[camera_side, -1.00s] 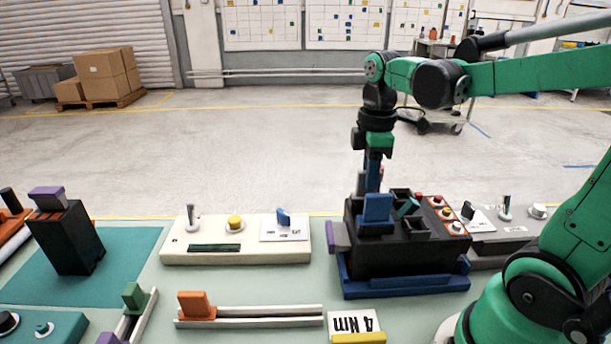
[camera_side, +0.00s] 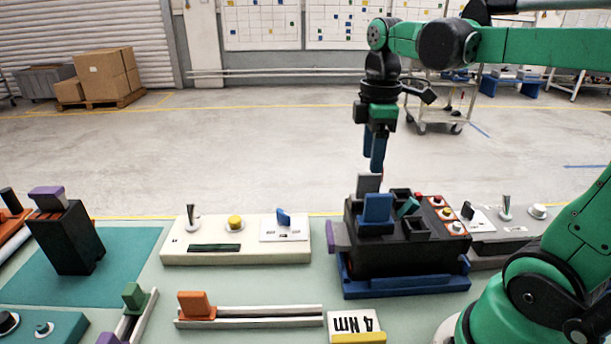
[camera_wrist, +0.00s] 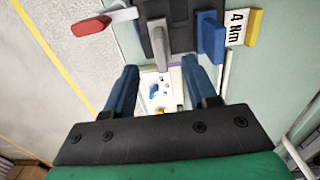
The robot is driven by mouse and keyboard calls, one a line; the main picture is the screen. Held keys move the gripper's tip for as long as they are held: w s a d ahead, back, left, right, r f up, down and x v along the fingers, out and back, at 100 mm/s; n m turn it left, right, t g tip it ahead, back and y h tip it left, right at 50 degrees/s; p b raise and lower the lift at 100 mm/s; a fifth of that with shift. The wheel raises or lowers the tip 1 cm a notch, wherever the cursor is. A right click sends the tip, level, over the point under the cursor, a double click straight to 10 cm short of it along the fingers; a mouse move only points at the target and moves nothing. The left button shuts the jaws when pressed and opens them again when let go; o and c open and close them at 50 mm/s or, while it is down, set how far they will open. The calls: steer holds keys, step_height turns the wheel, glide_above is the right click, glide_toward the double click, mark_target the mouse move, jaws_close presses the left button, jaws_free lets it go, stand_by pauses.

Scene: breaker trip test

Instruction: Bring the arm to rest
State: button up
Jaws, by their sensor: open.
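My gripper (camera_side: 376,160) hangs pointing down above the back of the black breaker block (camera_side: 390,252). In the wrist view my gripper (camera_wrist: 162,85) shows its two blue fingers spread apart with nothing between them. The breaker block sits in a blue tray (camera_side: 405,289) and carries a blue lever (camera_side: 377,208), a grey lever (camera_side: 369,184) behind it, a teal lever (camera_side: 408,207) and a purple tab (camera_side: 337,237) on its left side. The grey lever also shows in the wrist view (camera_wrist: 160,40). The fingertips appear apart from the levers.
A cream panel (camera_side: 236,255) with a toggle, a yellow button and a blue knob lies left of the block. A grey panel (camera_side: 490,246) is right of it. In front are an orange slider (camera_side: 197,305) and a "4 Nm" card (camera_side: 354,322).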

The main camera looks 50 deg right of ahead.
steer(key=shift+r, duration=0.6)
steer(key=shift+f, duration=0.15)
steer(key=shift+f, duration=1.9)
